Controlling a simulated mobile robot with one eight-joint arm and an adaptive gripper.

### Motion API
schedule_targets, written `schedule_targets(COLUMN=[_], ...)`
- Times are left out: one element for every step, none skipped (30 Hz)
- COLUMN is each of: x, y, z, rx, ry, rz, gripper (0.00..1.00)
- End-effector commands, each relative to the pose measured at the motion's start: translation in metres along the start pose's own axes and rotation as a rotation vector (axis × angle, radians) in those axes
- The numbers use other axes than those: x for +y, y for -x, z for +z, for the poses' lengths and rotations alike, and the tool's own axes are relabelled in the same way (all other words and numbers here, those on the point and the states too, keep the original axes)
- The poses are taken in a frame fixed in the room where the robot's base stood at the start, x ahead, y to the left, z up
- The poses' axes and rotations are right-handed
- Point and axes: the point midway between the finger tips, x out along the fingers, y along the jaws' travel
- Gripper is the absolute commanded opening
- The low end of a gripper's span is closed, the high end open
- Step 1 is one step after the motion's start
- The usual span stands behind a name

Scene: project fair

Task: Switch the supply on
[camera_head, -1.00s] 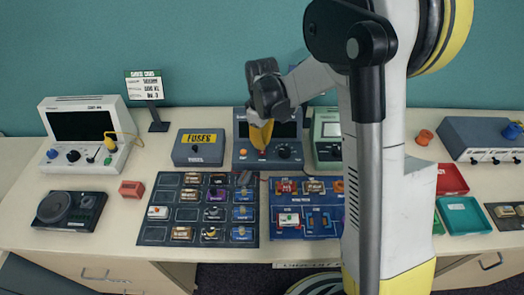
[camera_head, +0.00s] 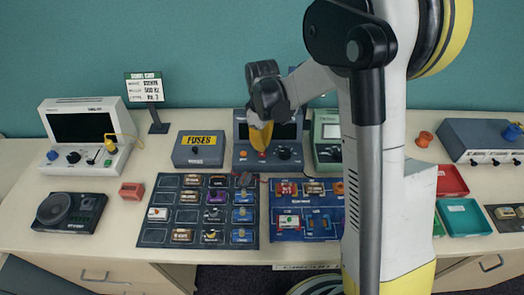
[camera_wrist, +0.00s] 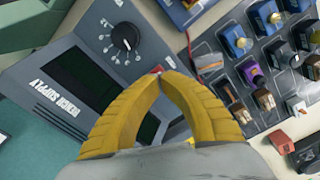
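The bench supply (camera_head: 240,152) is a dark grey unit at the back middle of the table. In the wrist view its sloped front (camera_wrist: 60,80) shows the label BENCH SUPPLY, a dark blank display (camera_wrist: 85,78) and a black dial knob (camera_wrist: 125,38). A small red part (camera_wrist: 157,70) shows on its front panel, right at my fingertips. My gripper (camera_wrist: 162,76) has yellow fingers with the tips together, pointing at the panel. In the head view my gripper (camera_head: 262,151) is over the supply's front. The fingers partly hide the panel; I cannot tell whether they touch it.
A dark component board (camera_head: 165,237) with several modules and a blue circuit board (camera_head: 287,235) lie in front. A FUSES box (camera_head: 180,158) stands left of the supply, and a green-grey instrument (camera_head: 328,155) right. My arm hides part of the table at right.

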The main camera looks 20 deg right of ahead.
Motion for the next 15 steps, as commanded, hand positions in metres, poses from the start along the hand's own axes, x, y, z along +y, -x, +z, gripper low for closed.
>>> schedule_targets(x=[0.0, 0.0, 0.0, 0.0, 0.0, 0.0, 0.0, 0.0, 0.0, 0.0, 0.0, 0.0, 0.0, 0.0, 0.0], y=[0.0, 0.0, 0.0, 0.0, -0.0001, -0.0003, -0.0006, -0.0009, -0.0014, -0.0018, -0.0022, -0.0029, -0.0034, -0.0039, -0.0045], z=[0.0, 0.0, 0.0, 0.0, 0.0, 0.0, 0.0, 0.0, 0.0, 0.0, 0.0, 0.0, 0.0, 0.0, 0.0], rx=[0.0, 0.0, 0.0, 0.0, 0.0, 0.0, 0.0, 0.0, 0.0, 0.0, 0.0, 0.0, 0.0, 0.0, 0.0], ry=[0.0, 0.0, 0.0, 0.0, 0.0, 0.0, 0.0, 0.0, 0.0, 0.0, 0.0, 0.0, 0.0, 0.0, 0.0], rz=[0.0, 0.0, 0.0, 0.0, 0.0, 0.0, 0.0, 0.0, 0.0, 0.0, 0.0, 0.0, 0.0, 0.0, 0.0], gripper=[0.0, 0.0, 0.0, 0.0, 0.0, 0.0, 0.0, 0.0, 0.0, 0.0, 0.0, 0.0, 0.0, 0.0, 0.0])
